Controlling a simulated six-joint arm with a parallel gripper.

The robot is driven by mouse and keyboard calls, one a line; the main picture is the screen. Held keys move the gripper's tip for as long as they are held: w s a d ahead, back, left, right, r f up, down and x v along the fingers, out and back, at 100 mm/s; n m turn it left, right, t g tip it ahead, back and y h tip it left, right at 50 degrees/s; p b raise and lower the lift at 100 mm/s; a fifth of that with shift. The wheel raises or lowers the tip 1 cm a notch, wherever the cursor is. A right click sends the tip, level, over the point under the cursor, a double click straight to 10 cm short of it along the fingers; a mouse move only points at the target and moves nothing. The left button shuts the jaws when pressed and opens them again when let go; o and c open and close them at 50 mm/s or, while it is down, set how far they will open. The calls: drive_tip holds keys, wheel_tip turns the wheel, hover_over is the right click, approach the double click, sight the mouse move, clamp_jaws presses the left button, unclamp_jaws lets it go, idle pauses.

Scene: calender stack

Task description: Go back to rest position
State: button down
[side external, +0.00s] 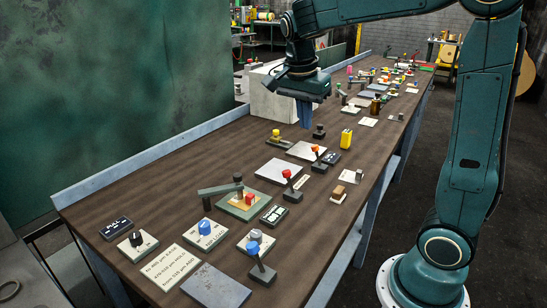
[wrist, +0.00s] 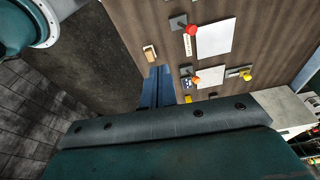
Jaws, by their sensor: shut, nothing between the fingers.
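My gripper (side external: 305,114) hangs from the dark green arm over the far-middle part of the long wooden table (side external: 150,190), pointing down. Its blue fingers are together with nothing between them. In the wrist view the shut fingers (wrist: 159,88) reach out over the table's edge region, clear of the controls. The fingertips look above the tabletop in the side view, near a small dark knob (side external: 319,131), and I see no contact.
A grey block (side external: 268,97) stands just behind my gripper. A green wall (side external: 110,90) rises on the left.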

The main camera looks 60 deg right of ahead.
drive_tip(key=s+a+n+t+y, duration=0.1)
drive_tip(key=s+a+n+t, duration=0.2)
drive_tip(key=s+a+n, duration=0.2)
drive_tip(key=s+a+f+n+t+y, duration=0.1)
drive_tip(key=s+a+n, duration=0.4)
drive_tip(key=s+n, duration=0.5)
drive_tip(key=n+t, duration=0.1)
drive_tip(key=n, duration=0.2)
drive_tip(key=shift+s+a+f+n+t, duration=0.2)
drive_tip(key=shift+s+a+n+t, duration=0.05)
drive_tip(key=shift+a+n+t, duration=0.15)
